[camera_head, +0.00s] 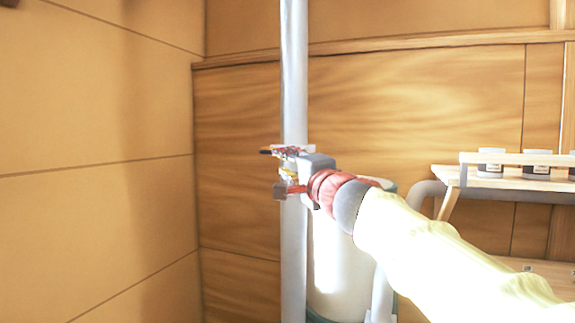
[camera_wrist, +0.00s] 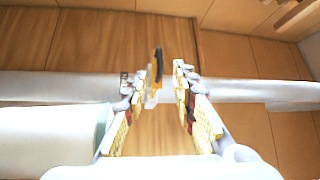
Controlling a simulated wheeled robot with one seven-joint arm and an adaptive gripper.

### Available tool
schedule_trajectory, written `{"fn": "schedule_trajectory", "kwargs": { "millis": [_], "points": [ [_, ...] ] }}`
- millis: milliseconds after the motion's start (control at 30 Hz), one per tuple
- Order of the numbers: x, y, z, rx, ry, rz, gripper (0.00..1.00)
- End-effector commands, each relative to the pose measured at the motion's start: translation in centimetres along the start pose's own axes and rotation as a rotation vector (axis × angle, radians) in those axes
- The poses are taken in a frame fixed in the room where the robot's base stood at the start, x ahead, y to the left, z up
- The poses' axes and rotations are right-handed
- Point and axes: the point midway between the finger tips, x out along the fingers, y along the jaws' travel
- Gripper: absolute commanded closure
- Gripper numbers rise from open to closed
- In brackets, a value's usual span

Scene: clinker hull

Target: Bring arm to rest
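My arm reaches in from the lower right of the head view. My gripper (camera_head: 284,172) is at its end, in front of a grey vertical pipe (camera_head: 294,80). In the wrist view my gripper (camera_wrist: 165,85) has its two yellow-padded fingers apart, with a clear gap between them. A small black piece with an orange-yellow part (camera_wrist: 157,66) shows between the fingertips, nearer the left finger. I cannot tell whether it touches that finger or is fixed to the pipe. The pipe (camera_wrist: 255,91) runs across behind the fingers in the wrist view.
A pale cylindrical tank (camera_head: 340,265) stands behind my arm, beside the pipe. A wooden shelf (camera_head: 510,180) with several labelled jars (camera_head: 490,163) is at the right. Wood-panelled walls (camera_head: 100,120) close in the left and back. Open space lies left of my gripper.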

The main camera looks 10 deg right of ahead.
Motion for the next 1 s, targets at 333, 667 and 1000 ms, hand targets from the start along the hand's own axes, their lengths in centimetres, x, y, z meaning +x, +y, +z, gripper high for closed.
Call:
{"fn": "schedule_trajectory", "kwargs": {
  "millis": [333, 667, 1000],
  "points": [
    [-0.6, 0.1, 0.0, 0.0, 0.0, 0.001, 0.73],
    [-0.7, 2.5, 2.8, -0.051, -0.102, 0.042, 0.73],
    [-9.9, 21.1, 11.5, -0.414, -0.451, 0.384, 0.73]
  ]
}}
